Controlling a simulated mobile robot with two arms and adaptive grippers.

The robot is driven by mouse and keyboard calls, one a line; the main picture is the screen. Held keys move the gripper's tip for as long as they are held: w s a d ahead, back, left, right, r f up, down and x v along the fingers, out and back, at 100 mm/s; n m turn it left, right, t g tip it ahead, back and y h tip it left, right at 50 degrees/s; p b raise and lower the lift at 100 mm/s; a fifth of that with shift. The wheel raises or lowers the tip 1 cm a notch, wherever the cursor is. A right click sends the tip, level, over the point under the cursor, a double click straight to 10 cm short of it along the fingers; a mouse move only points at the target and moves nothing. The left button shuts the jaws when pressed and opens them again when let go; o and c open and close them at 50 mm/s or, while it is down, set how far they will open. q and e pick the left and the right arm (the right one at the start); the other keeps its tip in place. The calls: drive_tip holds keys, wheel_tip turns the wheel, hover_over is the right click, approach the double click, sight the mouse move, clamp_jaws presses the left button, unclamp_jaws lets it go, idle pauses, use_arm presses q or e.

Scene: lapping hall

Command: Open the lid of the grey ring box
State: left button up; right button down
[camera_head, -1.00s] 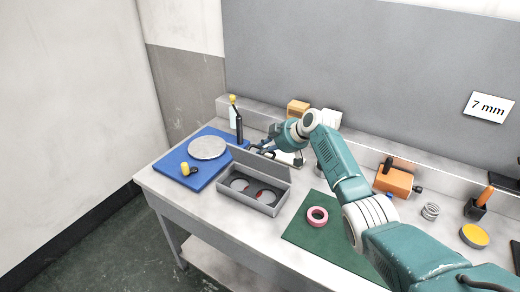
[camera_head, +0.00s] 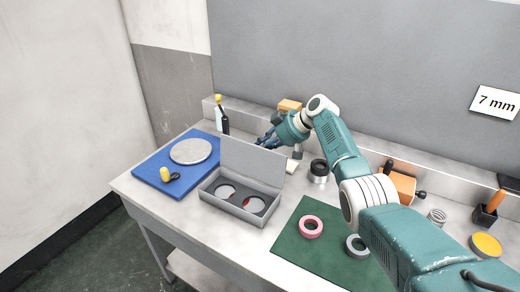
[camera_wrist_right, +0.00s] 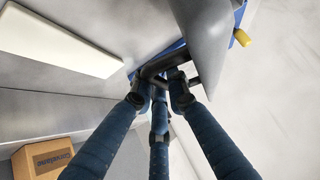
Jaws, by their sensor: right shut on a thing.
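The grey ring box (camera_head: 222,206) stands on the bench left of the green mat. The exact contact is partly hidden. My left gripper is in neither view.
A blue mat (camera_head: 152,176) with a grey disc (camera_head: 191,151) lies left of the box. The green mat (camera_head: 290,240) holds a pink ring (camera_head: 311,218) and a grey ring (camera_head: 352,247). A black-and-silver cylinder (camera_head: 319,172) stands near my right arm.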

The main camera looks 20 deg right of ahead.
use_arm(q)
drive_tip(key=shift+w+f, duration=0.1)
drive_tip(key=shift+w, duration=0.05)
use_arm(e)
drive_tip(key=shift+s+a+f, duration=0.15)
drive_tip(key=shift+s+f, duration=0.05)
drive_tip(key=shift+f, duration=0.25)
drive_tip(key=c, duration=1.7)
unclamp_jaws()
drive_tip(key=shift+c, duration=0.2)
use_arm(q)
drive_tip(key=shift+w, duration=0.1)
use_arm(e)
drive_tip(key=shift+o, duration=0.4)
drive_tip(key=shift+w+r, duration=0.1)
drive_tip(key=shift+r, duration=0.15)
drive_tip(key=v, duration=1.1)
drive_tip(key=shift+d+r, duration=0.25)
drive_tip(key=shift+r, duration=0.05)
